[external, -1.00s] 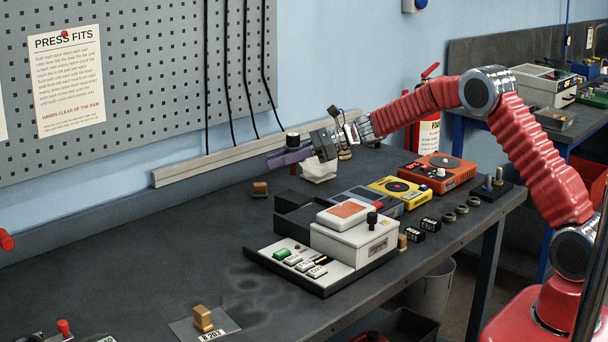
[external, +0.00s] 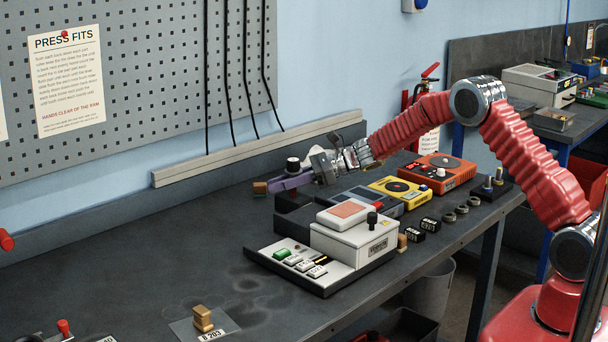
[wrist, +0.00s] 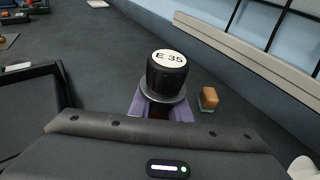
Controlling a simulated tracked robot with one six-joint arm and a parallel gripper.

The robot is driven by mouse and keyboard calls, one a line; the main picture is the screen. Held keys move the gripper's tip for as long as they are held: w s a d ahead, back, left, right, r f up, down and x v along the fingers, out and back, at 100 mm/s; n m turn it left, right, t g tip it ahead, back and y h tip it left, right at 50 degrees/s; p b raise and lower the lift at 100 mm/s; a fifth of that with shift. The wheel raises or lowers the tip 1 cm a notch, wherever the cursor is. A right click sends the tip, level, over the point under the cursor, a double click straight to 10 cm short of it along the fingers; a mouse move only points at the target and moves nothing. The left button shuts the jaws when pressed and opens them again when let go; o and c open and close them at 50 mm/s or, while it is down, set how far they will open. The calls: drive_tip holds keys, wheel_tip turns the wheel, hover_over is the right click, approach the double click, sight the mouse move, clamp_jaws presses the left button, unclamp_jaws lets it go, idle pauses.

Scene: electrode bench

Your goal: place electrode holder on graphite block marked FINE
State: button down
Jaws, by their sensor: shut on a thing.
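My gripper (external: 288,183) has purple fingers, shut on the electrode holder (external: 293,164). The holder's black ribbed cap, marked "E 35" on a white top, shows in the wrist view (wrist: 167,72) between the fingers (wrist: 162,106). It is upright, with a grey flange under the cap; its lower part is hidden. Two small black blocks with white lettering, a nearer one (external: 415,236) and a farther one (external: 430,225), stand at the bench's front edge, right of the white machine. Their lettering is too small to read, so I cannot tell which block is marked FINE.
A brown block (external: 260,188) stands close beside the fingers; it also shows in the wrist view (wrist: 208,98). The white machine (external: 355,240) with its dark tray stands in front of the gripper. Yellow (external: 400,191) and orange (external: 439,174) devices stand to the right. The bench's left middle is clear.

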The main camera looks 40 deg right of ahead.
drive_tip(key=c, duration=1.7)
unclamp_jaws()
drive_tip(key=shift+o, duration=0.2)
drive_tip(key=shift+r, duration=0.1)
drive_tip(key=shift+s+d+r, duration=0.1)
drive_tip(key=shift+s+d, duration=0.1)
drive_tip(key=shift+d, duration=0.05)
drive_tip(key=v, duration=1.1)
drive_tip(key=shift+s+r, duration=0.1)
